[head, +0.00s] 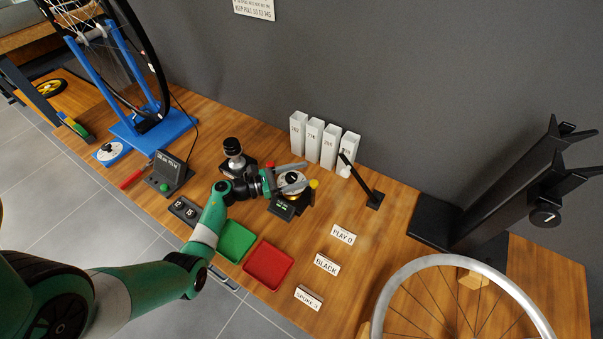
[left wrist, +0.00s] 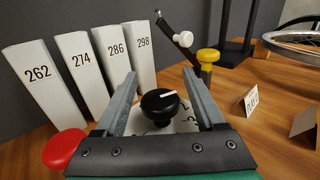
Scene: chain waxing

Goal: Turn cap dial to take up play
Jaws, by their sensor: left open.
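The cap dial (left wrist: 160,103) is a black round knob with a white pointer line. It sits above a pale numbered face (left wrist: 182,122), most of which is hidden by the knob and my gripper. My left gripper (left wrist: 159,78) is open, with one finger on each side of the knob and visible gaps to both. In the head view my left gripper (head: 291,180) is over the dial device. The device's small dark display (head: 283,209) faces the front. A red knob (left wrist: 65,149) is at the left of the device and a yellow knob (left wrist: 208,56) is behind right.
White numbered tubes (head: 314,138) stand behind the device. A black angled arm on a base (head: 374,200) is to its right. Green (head: 236,240) and red (head: 268,264) trays lie in front. Cards, including one reading PLAY 0 (head: 343,234), stand to the right.

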